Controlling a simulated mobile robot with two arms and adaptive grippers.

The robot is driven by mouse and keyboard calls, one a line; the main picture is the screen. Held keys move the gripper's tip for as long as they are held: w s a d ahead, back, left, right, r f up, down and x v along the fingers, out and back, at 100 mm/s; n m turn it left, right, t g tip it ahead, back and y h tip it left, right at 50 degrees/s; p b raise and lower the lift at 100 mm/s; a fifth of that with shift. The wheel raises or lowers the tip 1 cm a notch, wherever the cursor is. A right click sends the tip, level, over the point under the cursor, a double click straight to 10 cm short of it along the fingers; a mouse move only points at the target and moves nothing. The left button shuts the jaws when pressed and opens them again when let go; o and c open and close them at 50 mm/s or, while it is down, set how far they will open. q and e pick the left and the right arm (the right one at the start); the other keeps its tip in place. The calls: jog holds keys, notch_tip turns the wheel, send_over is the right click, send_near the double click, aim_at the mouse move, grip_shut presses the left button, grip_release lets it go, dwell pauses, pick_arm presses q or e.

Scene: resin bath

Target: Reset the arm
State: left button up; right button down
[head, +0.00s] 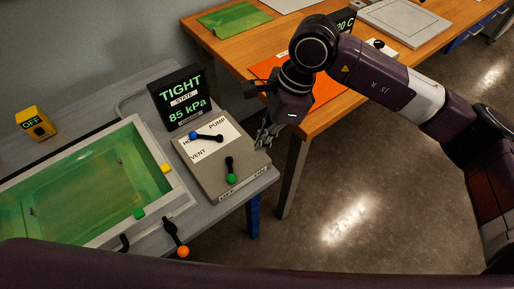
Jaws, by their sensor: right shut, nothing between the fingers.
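My right arm comes in from the right and bends down at the wrist. Its gripper (266,135) points down beside the right edge of the valve box (215,180), shut and empty. I cannot tell whether it touches the box. A black display (178,96) behind the box reads TIGHT and 85 kPa. My left gripper is not in view.
A grey bench holds a bath (70,190) with green contents. A lever with an orange knob (183,252) is at its front. A yellow box (36,123) reads OFF. A wooden table (225,55) with an orange mat (325,92) stands behind. Open floor (350,190) lies right.

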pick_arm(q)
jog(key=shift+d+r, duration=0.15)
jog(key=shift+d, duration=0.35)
pick_arm(e)
jog(key=shift+d+r, duration=0.3)
jog(key=shift+r, duration=0.1)
